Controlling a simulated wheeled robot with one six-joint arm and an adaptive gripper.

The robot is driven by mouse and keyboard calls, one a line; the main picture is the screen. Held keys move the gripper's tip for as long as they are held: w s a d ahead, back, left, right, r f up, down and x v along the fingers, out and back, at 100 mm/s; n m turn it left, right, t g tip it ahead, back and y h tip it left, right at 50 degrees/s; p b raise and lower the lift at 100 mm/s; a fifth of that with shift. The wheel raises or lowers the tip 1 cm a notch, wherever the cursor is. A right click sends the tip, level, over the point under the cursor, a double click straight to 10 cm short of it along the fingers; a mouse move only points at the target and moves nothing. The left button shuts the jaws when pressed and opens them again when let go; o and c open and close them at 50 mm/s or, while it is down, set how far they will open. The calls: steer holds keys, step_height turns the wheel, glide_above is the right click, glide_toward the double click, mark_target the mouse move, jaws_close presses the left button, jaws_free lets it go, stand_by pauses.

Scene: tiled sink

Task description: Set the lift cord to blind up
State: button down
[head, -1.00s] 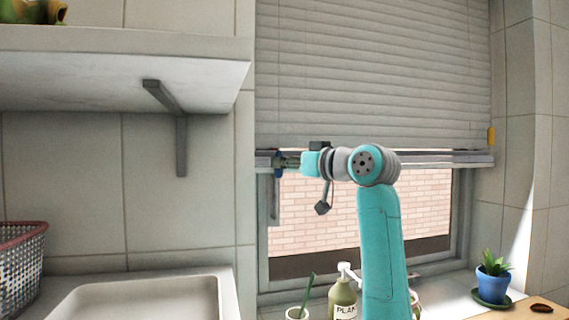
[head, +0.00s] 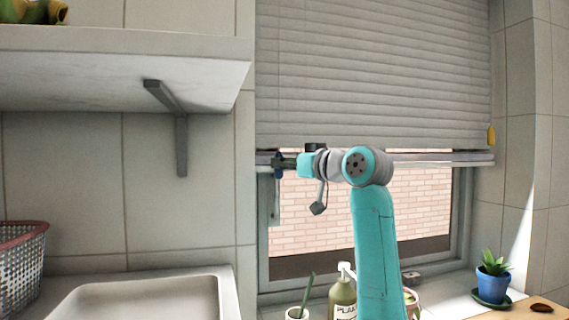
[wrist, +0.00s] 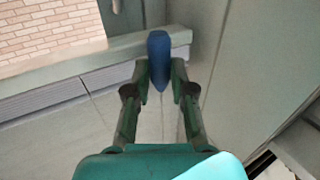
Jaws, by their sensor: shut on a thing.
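The lift cord's end shows as a blue, tapered pull (wrist: 159,55) in the wrist view. My gripper (wrist: 160,72) is shut on it, one finger on each side. In the head view my gripper (head: 284,163) is at the window's left side, and a bit of the blue pull (head: 278,173) shows by its fingertips. The cord itself is too thin to make out clearly. The pale slatted blind (head: 375,70) covers the upper part of the window. Its bottom edge is just above my gripper, and brick wall shows through the glass below.
A yellow pull (head: 491,135) hangs at the blind's right edge. A soap bottle (head: 342,294), a cup (head: 297,313) and a blue plant pot (head: 493,283) stand below the window. A shelf (head: 120,80) with a bracket (head: 170,115) is at the left, above the sink (head: 140,300).

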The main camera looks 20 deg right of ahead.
step_height(320, 180, down, 20)
stand_by(0.3)
steer(key=c, duration=1)
jaws_free()
steer(key=shift+r, duration=0.1)
steer(key=shift+s, duration=0.1)
steer(key=v, duration=1.2)
